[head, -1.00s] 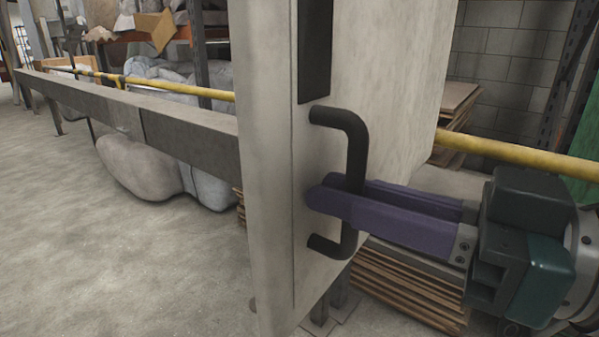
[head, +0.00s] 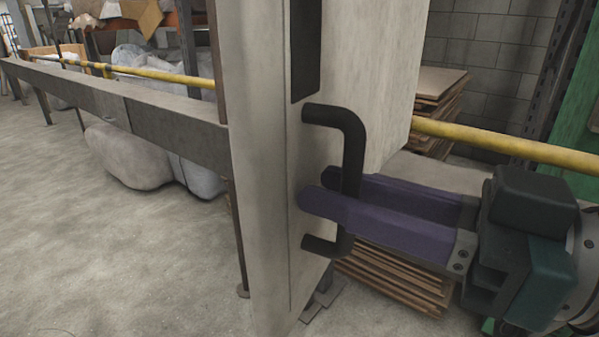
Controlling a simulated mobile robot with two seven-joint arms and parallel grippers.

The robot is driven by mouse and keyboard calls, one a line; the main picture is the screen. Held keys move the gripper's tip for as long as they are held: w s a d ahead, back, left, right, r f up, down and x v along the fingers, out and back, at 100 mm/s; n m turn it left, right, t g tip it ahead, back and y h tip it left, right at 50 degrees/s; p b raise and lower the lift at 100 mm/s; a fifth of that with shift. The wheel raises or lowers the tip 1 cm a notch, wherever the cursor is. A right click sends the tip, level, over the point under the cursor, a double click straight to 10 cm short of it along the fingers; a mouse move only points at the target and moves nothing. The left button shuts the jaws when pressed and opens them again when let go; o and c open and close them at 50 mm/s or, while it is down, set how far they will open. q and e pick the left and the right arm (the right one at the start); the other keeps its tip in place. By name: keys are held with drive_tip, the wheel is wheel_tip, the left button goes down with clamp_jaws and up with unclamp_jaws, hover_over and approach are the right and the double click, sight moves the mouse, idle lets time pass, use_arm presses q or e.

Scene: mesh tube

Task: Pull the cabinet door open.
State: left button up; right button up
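The cabinet door (head: 375,70) is a pale panel seen at a steep angle, with a dark strip near its left edge. Its handle (head: 353,150) is a black upright bar with two bent ends. My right gripper (head: 325,192) comes in from the right with purple fingers. One finger passes in front of the bar and the other behind it, with a visible gap between them, so the gripper is open around the handle's lower half. Whether the door stands ajar cannot be told from this angle. My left gripper is not in view.
A yellow rail (head: 500,143) runs behind the cabinet. A long grey beam (head: 150,118) extends to the left, with pale sacks (head: 130,155) below it. Stacked boards (head: 395,275) lie under my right gripper. The floor (head: 110,260) at left is clear.

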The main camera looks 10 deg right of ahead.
drive_tip(key=p+v, duration=0.2)
drive_tip(key=v, duration=0.8)
idle(0.4)
